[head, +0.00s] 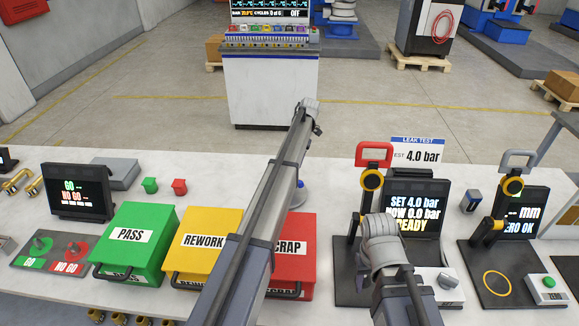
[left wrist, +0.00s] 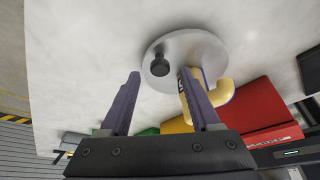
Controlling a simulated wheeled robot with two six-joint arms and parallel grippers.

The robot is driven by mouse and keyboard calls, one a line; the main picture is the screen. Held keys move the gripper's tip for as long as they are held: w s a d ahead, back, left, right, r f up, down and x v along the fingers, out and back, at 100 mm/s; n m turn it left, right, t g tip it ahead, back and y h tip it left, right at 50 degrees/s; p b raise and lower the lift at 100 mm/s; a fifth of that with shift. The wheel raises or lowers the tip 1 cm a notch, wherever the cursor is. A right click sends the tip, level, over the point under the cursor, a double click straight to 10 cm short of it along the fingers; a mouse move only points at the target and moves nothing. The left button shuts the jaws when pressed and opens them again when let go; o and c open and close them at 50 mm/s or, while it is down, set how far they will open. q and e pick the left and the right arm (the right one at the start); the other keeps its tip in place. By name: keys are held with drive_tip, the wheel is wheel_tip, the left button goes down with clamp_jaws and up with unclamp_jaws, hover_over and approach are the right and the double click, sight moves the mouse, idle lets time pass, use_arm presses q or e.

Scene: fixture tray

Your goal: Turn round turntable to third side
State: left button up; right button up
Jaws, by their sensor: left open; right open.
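The turntable (left wrist: 205,45) is a round light-grey disc on the white bench in the left wrist view. A black knob (left wrist: 160,66) stands on it near its edge, and a cream bent pipe-like part (left wrist: 223,92) sits on its right side. My left gripper (left wrist: 160,88) is open, its two purple fingers pointing at the disc; the right finger overlaps the cream part in the picture. I see nothing between the fingers. In the head view my left arm hides most of the turntable; a grey piece of it (head: 299,198) shows. My right gripper (head: 384,228) is open by the leak-test stand, its fingers barely visible.
Green PASS (head: 133,262), yellow REWORK (head: 190,262) and red SCRAP (head: 292,275) boxes line the bench's front. The leak-test stand (head: 345,285) and a measuring stand (head: 485,285) are at right.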

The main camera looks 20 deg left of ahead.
use_arm(q)
drive_tip(key=p+v, duration=0.4)
drive_tip(key=v, duration=0.1)
drive_tip(key=shift+w+d+r, duration=0.1)
drive_tip(key=shift+d+r, duration=0.05)
drive_tip(key=shift+r, duration=0.2)
